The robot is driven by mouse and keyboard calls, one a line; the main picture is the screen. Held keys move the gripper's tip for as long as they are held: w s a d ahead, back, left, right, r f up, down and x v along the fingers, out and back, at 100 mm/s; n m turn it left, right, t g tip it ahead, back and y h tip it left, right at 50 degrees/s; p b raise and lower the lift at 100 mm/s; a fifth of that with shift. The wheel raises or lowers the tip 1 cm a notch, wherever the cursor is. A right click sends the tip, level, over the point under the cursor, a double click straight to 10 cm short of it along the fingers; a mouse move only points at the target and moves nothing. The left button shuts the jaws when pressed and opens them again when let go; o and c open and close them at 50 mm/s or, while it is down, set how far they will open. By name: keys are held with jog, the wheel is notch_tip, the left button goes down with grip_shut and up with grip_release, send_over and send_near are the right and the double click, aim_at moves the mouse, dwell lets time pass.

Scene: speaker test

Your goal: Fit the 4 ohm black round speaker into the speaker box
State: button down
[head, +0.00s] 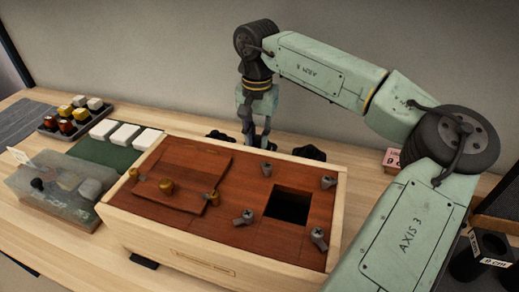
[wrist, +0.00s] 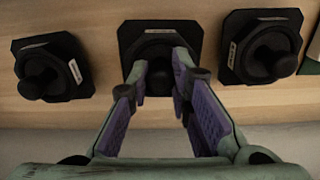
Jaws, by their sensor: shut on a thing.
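The speaker box (head: 228,236) is wooden with a reddish top. A dark square opening (head: 290,204) is cut in the right part of that top. Three black speakers with cut corners and pale labels stand in a row behind the box: left (wrist: 48,70), middle (wrist: 134,38) and right (wrist: 263,48) in the wrist view. The label print is too small to read. My gripper (wrist: 160,74) is shut on the middle speaker, with a finger on each side of its rear part.
Screws (head: 243,217) stand around the opening. A wooden panel with brass knobs (head: 166,186) lies on the top's left part. White blocks (head: 124,134), a clear bin (head: 62,184) and a tray (head: 48,128) are left. Black holders (head: 493,246) and my arm are right.

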jog(key=shift+r+p, duration=1.7)
jog(key=shift+r, duration=0.95)
jog(key=shift+w+d+r, duration=0.1)
